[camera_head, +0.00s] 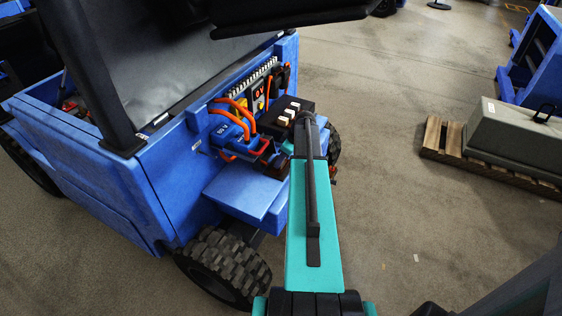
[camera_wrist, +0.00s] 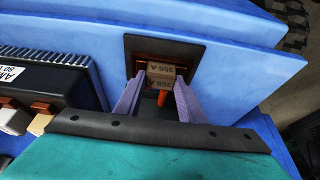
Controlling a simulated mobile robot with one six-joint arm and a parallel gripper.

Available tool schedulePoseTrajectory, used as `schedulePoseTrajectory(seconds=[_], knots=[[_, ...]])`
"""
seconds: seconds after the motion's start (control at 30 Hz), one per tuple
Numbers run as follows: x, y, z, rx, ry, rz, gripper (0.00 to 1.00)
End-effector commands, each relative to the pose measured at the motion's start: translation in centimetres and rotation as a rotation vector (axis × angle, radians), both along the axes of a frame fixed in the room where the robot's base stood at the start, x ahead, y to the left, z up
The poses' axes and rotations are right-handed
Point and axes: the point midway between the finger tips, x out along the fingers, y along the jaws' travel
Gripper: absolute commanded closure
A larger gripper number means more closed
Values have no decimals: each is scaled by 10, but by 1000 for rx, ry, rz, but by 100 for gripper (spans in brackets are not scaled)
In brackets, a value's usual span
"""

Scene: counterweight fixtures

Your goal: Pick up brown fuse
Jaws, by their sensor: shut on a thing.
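The brown fuse (camera_wrist: 165,72), a tan-brown block marked "355 A", sits in a dark square holder (camera_wrist: 188,52) set against a blue panel in the wrist view. My gripper (camera_wrist: 160,86) has its two greyish-purple fingers on either side of the fuse and is shut on it. The fuse appears still inside the holder. In the head view, my teal arm reaches to the vehicle's blue side, and the fuse and fingertips cannot be made out clearly there.
A black finned box (camera_wrist: 50,78) with a white label lies left of my fingers. In the head view, orange cables (camera_head: 235,112) and a blue box (camera_head: 226,132) crowd the panel. A wheel (camera_head: 222,268) is below. A pallet (camera_head: 450,140) stands right, with open floor between.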

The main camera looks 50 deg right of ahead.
Motion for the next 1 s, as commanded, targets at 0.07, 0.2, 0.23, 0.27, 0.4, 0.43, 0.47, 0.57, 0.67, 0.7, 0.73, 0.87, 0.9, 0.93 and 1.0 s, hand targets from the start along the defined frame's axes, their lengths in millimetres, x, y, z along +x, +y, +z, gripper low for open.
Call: schedulePoseTrajectory(seconds=[0.07, 0.2, 0.23, 0.27, 0.4, 0.43, 0.47, 0.57, 0.67, 0.7, 0.73, 0.87, 0.9, 0.93, 1.0], knots=[[0, 0, 4, -1, -1, -1, 80], [0, 0, 14, -2, -2, 0, 80], [0, 0, 17, -2, -3, 0, 80], [0, 0, 20, -2, -3, 0, 80], [-5, 0, 34, -1, -1, -2, 80], [-12, 0, 33, 0, -1, -4, 80], [-19, -1, 33, 0, -1, -4, 80], [-39, -2, 35, 0, -1, -4, 80], [-61, -3, 37, 0, -1, -4, 80], [-71, -4, 38, -1, -1, -5, 80], [-78, -4, 38, -1, -1, -5, 80], [-105, -7, 41, -1, -1, -4, 80], [-113, -7, 42, -1, -2, -5, 80], [-119, -8, 43, -1, -1, -5, 80], [-130, -9, 44, 0, -1, -4, 80]])
